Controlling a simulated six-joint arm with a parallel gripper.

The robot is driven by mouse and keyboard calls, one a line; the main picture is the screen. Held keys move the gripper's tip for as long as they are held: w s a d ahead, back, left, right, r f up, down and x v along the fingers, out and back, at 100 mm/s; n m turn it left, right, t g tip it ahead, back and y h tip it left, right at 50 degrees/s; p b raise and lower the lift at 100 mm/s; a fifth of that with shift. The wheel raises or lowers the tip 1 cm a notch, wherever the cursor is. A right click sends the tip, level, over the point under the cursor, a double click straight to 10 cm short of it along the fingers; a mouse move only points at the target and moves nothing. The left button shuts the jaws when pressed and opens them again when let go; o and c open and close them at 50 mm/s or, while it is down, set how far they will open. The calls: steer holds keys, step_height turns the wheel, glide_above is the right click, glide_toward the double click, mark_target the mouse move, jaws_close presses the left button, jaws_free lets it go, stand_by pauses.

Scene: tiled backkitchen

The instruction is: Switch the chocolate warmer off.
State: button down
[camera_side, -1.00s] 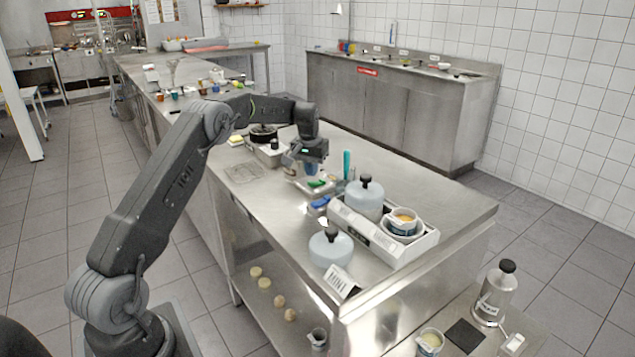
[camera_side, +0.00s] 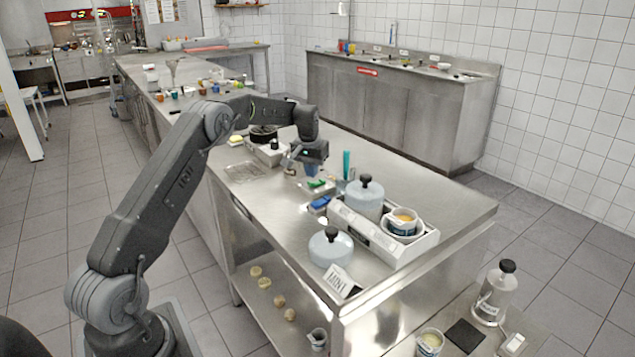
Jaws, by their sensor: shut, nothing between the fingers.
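A small metal unit (camera_side: 264,154) with a dark round pan (camera_side: 262,134) on top stands on the steel counter. It looks like the chocolate warmer, though I cannot be sure. A small black knob (camera_side: 274,145) shows at its front right. Any switch marking is too small to read. My gripper (camera_side: 289,169) is shut and empty, just right of the unit and low over the counter. I cannot tell whether its fingertips touch anything. My wrist hides part of the counter behind it.
Another lidded pot (camera_side: 331,247) stands nearby. Blue and green items (camera_side: 319,193) lie just right of my gripper. A wire rack (camera_side: 243,172) lies to the left.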

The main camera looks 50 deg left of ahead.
mark_target(312, 182)
steer(key=shift+f, duration=1)
stand_by(0.3)
steer(key=shift+r, duration=3.55)
steer(key=s+d+r+m+t, duration=0.1)
steer(key=s+d+r, duration=0.55)
steer(key=d, duration=0.35)
steer(key=s+d+r+m+t, duration=0.1)
steer(key=s+d+r+m, duration=0.1)
steer(key=s+d+r, duration=0.55)
steer(key=s+d+f+m+t, duration=0.1)
steer(key=s+d+f, duration=0.1)
steer(key=s+d, duration=0.5)
steer(key=s+d+f+m+t, duration=0.1)
steer(key=s+d+f+m, duration=0.1)
steer(key=s+d, duration=0.5)
steer(key=s, duration=0.6)
steer(key=shift+s+f+h, duration=0.3)
steer(key=shift+f+h, duration=0.05)
steer(key=shift+h, duration=0.05)
